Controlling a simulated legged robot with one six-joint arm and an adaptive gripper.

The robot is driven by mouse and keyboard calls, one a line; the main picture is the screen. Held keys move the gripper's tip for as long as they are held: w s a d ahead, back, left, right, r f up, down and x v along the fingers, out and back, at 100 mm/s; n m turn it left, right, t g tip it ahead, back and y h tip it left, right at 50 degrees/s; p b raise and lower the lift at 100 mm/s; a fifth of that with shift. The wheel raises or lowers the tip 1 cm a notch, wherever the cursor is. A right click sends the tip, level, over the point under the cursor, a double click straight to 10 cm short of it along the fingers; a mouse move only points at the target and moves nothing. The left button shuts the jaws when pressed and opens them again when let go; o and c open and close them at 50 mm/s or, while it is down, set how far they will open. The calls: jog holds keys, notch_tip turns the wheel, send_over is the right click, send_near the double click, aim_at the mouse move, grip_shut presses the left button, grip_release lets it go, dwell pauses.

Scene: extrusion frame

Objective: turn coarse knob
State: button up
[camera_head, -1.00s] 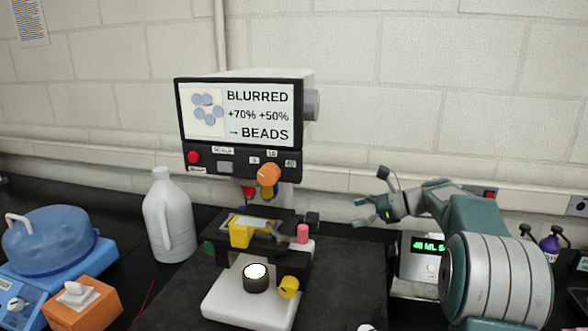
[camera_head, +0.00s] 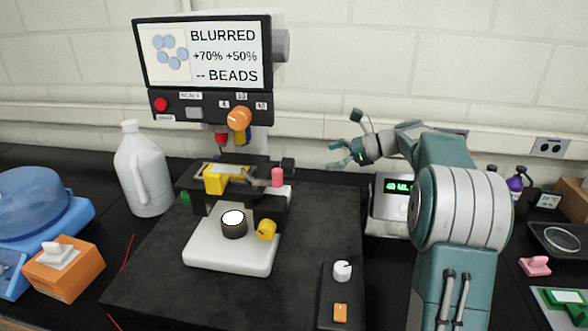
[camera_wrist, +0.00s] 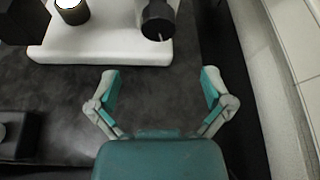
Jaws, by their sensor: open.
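The microscope has a white base (camera_head: 228,262) and a black stage. A dark knob (camera_head: 287,164) sticks out from its right side, behind a pink part (camera_head: 278,177). A dark cylindrical knob with a pale mark (camera_wrist: 159,20) shows ahead of my gripper in the wrist view. I cannot read a label naming the coarse knob. A yellow knob (camera_head: 267,229) sits low at the front right of the microscope. My gripper (camera_head: 344,141) is open and empty, to the right of the dark knob and apart from it. Its spread fingers (camera_wrist: 158,80) also show in the wrist view.
A screen (camera_head: 203,54) reads "BLURRED", "+70% +50%", "BEADS". A control box with a white knob (camera_head: 342,270) stands at the front right. A grey display unit (camera_head: 392,207) is below my gripper. A white jug (camera_head: 143,172) stands left. The wall is close behind.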

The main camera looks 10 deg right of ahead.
aim_at(293, 166)
jog(key=x, duration=1.1)
jog(key=shift+a+f, duration=0.15)
jog(key=shift+a, duration=0.05)
jog(key=c, duration=1.1)
